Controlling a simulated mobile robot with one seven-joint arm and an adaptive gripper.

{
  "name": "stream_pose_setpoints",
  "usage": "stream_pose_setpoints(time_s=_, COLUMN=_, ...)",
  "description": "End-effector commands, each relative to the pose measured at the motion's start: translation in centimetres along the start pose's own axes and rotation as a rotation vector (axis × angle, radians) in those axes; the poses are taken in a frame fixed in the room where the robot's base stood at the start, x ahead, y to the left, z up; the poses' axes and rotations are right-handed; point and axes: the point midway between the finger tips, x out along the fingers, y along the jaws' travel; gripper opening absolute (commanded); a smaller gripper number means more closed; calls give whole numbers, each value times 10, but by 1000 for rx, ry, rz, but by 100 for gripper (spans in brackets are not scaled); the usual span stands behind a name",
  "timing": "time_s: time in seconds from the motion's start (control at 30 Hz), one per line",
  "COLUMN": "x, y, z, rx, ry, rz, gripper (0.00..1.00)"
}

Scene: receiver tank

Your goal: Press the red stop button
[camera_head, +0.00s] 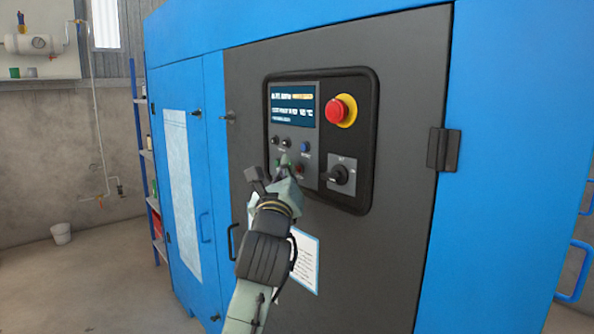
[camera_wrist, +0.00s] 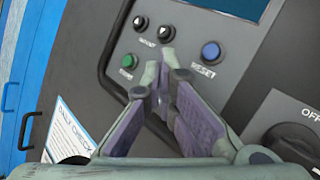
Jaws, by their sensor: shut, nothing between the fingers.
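The control panel (camera_head: 310,200) is set in the grey cabinet door. A small red button (camera_head: 299,169) shows low on it, just right of my fingertips; its label is too small to read. A large red mushroom button (camera_head: 336,111) on a yellow ring sits higher, right of the screen. My gripper (camera_head: 284,160) is shut and empty, pointing at the lower button rows. In the wrist view my fingertips (camera_wrist: 160,72) are together between the green button (camera_wrist: 129,61) and the blue RESET button (camera_wrist: 210,50). No red button shows there; my fingers cover part of the panel. Contact cannot be told.
A black rotary switch (camera_head: 338,176) stands out right of the small red button; it also shows in the wrist view (camera_wrist: 293,141). Two dark buttons (camera_wrist: 152,28) lie above the green one. A paper sheet (camera_head: 305,262) hangs below.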

Motion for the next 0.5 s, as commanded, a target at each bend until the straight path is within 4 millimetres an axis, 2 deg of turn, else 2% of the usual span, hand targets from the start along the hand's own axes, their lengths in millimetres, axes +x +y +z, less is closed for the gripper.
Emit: stream_pose_setpoints(time_s=0.5, x=4, y=-3, z=-3, rx=0, ry=1, rz=0, gripper=0)
